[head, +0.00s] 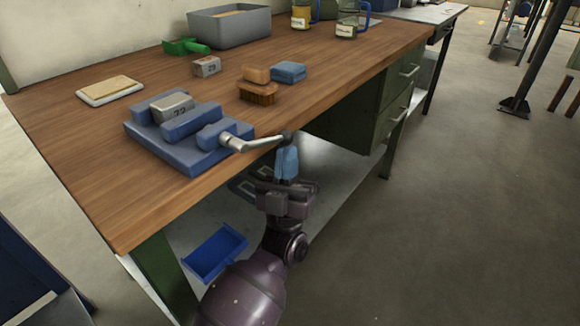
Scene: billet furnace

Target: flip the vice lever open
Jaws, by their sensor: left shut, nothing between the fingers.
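A blue vice (188,137) sits near the front edge of the wooden workbench. A grey block marked 72 (172,106) stands between its jaws. The vice lever (258,144) is a light metal handle that sticks out to the right past the bench edge and ends in a dark knob (287,136). My left gripper (287,160) is shut and empty, with its light blue fingertips just below the knob. I cannot tell whether the fingertips touch the knob. My right gripper is not in view.
The workbench (100,190) holds a brush (258,93), a blue block (288,72), a small block marked 29 (206,66), a green tool (186,47), a tan pad on a tray (110,91) and a grey bin (229,27). Drawers (395,100) stand right.

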